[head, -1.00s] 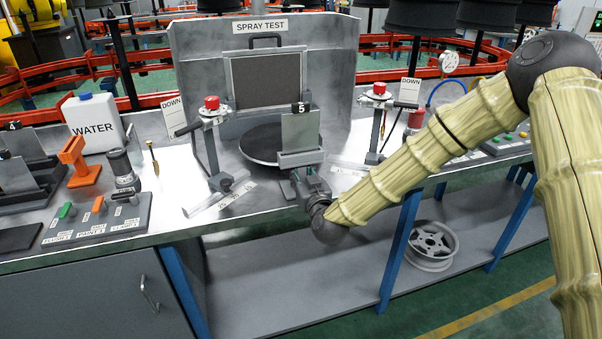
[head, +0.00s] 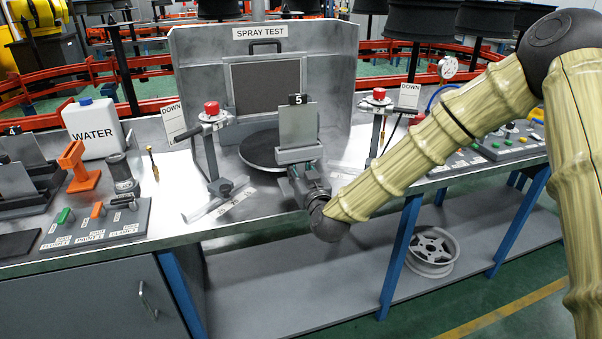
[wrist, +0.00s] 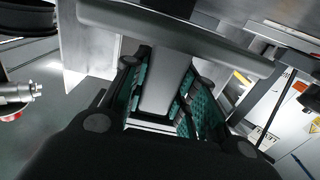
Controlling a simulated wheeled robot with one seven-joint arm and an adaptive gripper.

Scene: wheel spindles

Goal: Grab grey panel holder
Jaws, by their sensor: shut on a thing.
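The grey panel holder (head: 299,155) carries an upright grey panel (head: 298,125) with a black tag marked 5 on top. It stands in front of the round dark turntable in the head view, at the spray booth's mouth. My gripper (head: 300,175) is just below it, shut on the holder. In the wrist view, the teal-padded fingers of my gripper (wrist: 160,95) close on both sides of the holder's grey stem (wrist: 168,85). The holder's wider bar crosses above the fingers. The holder's underside is partly hidden by my gripper.
The spray test booth (head: 345,60) and turntable (head: 258,150) are behind. Posts with red buttons (head: 211,108) (head: 379,95) flank the booth. Left are a water jug (head: 92,128), an orange stand (head: 76,165) and a switch panel (head: 98,228). A wheel rim (head: 432,252) lies on the lower shelf.

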